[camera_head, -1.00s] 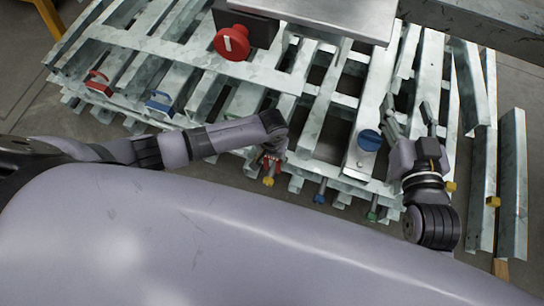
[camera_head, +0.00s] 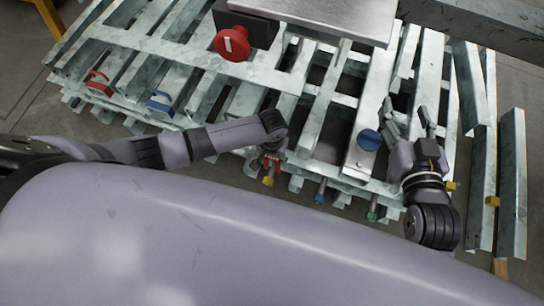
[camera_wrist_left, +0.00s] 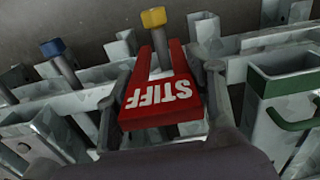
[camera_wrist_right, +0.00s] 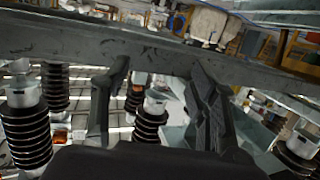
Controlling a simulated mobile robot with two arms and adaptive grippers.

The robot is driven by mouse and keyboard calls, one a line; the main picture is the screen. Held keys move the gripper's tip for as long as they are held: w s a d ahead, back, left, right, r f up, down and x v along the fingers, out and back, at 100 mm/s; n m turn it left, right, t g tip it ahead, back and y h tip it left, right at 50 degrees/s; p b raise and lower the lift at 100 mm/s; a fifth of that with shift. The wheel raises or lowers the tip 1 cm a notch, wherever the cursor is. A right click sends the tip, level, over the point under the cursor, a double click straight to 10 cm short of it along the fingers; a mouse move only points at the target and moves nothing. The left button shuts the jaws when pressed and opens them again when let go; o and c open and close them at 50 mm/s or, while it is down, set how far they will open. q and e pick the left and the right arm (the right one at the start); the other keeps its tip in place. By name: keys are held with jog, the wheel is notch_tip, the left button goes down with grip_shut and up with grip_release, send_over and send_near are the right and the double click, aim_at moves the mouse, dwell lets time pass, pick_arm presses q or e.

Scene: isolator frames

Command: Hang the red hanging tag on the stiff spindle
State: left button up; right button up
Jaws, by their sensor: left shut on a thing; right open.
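The red hanging tag (camera_wrist_left: 165,103), marked STIFF, is between the fingers of my left gripper (camera_wrist_left: 168,68), which is shut on it. It shows only partly below my wrist in the head view (camera_head: 279,164). A yellow-tipped spindle (camera_wrist_left: 154,20) points up between the tag's two side arms in the left wrist view; its lower end meets the tag's opening, but I cannot tell whether the tag rests on it. The yellow tip also shows in the head view (camera_head: 268,181). My right gripper (camera_head: 406,108) is open and empty above the frames at the right.
A blue-tipped spindle (camera_head: 320,197) and a green-tipped one (camera_head: 371,215) stand right of the yellow one. A red handle (camera_head: 98,83), a blue handle (camera_head: 159,102) and a green handle (camera_wrist_left: 285,112) sit on the galvanised frames. A red knob (camera_head: 232,43) is at the top.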

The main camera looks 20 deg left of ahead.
jog(key=shift+s+f, duration=0.1)
jog(key=shift+f, duration=0.05)
pick_arm(q)
jog(key=shift+p, duration=0.4)
pick_arm(e)
jog(key=shift+s+d+f+g+h, duration=0.15)
jog(key=shift+s+f+g, duration=0.15)
jog(key=shift+f, duration=0.25)
jog(key=shift+s+d+f+g+h, duration=0.1)
jog(key=shift+s+f+g, duration=0.15)
jog(key=shift+f+g, duration=0.25)
jog(key=shift+s+d+f+g+h, duration=0.15)
jog(key=shift+s+f+g, duration=0.15)
jog(key=shift+f, duration=0.25)
jog(key=shift+w+r, duration=0.1)
jog(key=shift+w, duration=0.05)
jog(key=shift+d, duration=0.1)
pick_arm(q)
jog(key=shift+p, duration=0.35)
pick_arm(e)
jog(key=shift+s+d+f+g+h, duration=0.2)
jog(key=shift+s+f+g, duration=0.25)
jog(key=shift+f, duration=0.15)
jog(key=shift+s+d+f+g+h, duration=0.15)
jog(key=shift+s+f+g, duration=0.25)
jog(key=shift+f, duration=0.2)
jog(key=shift+s+d+f, duration=0.1)
jog(key=shift+s+f, duration=0.15)
jog(key=shift+w+r, duration=0.1)
